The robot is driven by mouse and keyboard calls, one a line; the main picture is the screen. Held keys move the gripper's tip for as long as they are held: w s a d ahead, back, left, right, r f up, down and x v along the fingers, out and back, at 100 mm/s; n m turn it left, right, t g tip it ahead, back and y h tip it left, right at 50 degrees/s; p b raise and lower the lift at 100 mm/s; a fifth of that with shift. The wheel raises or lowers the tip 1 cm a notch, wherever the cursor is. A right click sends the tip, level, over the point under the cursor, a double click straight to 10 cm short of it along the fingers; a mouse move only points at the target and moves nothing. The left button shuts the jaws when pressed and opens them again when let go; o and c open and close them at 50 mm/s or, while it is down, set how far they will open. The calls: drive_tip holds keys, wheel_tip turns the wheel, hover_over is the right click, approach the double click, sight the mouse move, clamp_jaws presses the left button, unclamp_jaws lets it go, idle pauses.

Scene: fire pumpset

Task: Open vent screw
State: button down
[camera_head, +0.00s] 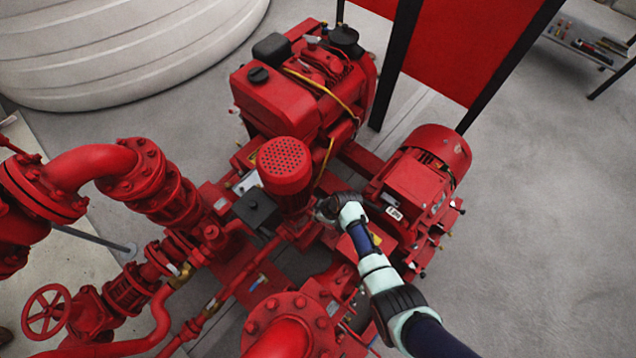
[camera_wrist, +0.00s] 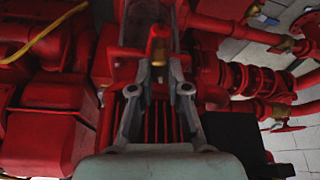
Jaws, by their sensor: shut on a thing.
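My gripper (camera_wrist: 158,72) is in the middle of the wrist view, with its two grey fingers closed in on a small brass and red fitting. This fitting, which looks like the vent screw (camera_wrist: 158,45), stands between the fingertips in front of red pump parts. In the head view my arm reaches in from the lower right, and my gripper (camera_head: 326,208) is beside the red pump, just right of the red cylinder with a perforated top (camera_head: 284,162). The screw itself is too small or hidden to make out in the head view.
A red engine (camera_head: 300,85) stands behind, with a yellow cable. A red motor (camera_head: 425,165) is to the right of the gripper. Red pipes and a handwheel (camera_head: 46,311) fill the left. A black box (camera_head: 256,210) is close by. Grey floor (camera_head: 540,220) at right is clear.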

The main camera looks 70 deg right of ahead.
idle(0.4)
drive_tip(key=c, duration=1.1)
unclamp_jaws()
drive_tip(key=shift+c, duration=0.2)
drive_tip(key=shift+r, duration=0.1)
drive_tip(key=v, duration=1.1)
drive_tip(key=shift+s+r, duration=0.15)
drive_tip(key=shift+r, duration=0.2)
